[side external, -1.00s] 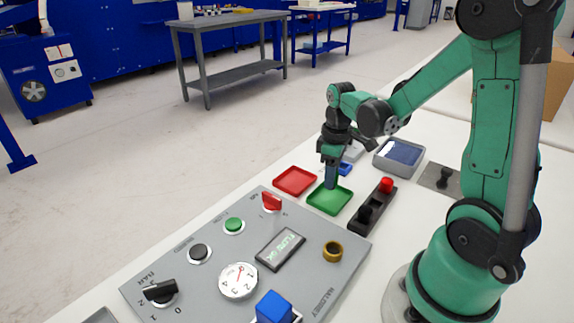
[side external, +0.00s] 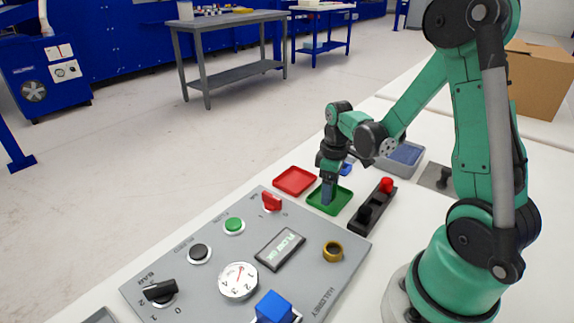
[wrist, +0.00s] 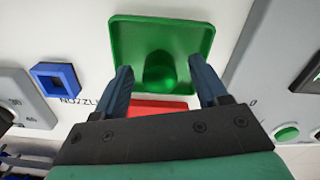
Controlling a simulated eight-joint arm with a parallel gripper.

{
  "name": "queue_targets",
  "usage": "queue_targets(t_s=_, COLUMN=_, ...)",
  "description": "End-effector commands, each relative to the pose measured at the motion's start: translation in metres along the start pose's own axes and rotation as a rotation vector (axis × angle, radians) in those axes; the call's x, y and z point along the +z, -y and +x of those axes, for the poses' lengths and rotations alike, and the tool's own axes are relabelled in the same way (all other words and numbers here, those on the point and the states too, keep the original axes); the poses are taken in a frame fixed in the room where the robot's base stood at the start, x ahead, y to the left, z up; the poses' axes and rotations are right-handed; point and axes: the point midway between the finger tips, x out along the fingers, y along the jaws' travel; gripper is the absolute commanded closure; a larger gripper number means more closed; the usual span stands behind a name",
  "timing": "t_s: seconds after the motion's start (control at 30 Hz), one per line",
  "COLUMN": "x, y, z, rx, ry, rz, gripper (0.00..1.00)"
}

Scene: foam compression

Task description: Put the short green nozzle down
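The short green nozzle (wrist: 160,72) stands in the green tray (wrist: 205,30), near the edge closest to the red tray in the wrist view. My gripper (side external: 327,200) is down at the green tray (side external: 345,203) in the side view. In the wrist view its two dark blue fingers are apart, one on each side of the nozzle, with a visible gap on both sides. The nozzle cannot be made out in the side view, where the fingers cover that spot.
A red tray (side external: 295,181) lies beside the green one. A grey control panel (side external: 200,282) with knobs and buttons lies in front. A black block with a red button (side external: 386,185) stands to the right. Behind are a blue square holder (wrist: 55,77) and a grey bin (side external: 408,152).

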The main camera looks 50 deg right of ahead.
Motion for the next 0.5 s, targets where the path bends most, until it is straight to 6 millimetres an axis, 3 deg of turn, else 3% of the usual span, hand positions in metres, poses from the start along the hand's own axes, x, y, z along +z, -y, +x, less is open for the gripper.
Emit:
queue_targets(t_s=0.27, x=0.000, y=0.000, z=-0.010, rx=0.000, ry=0.000, rz=0.000, gripper=0.34)
queue_targets(t_s=0.5, x=0.000, y=0.000, z=-0.048, rx=0.000, ry=0.000, rz=0.000, gripper=0.34)
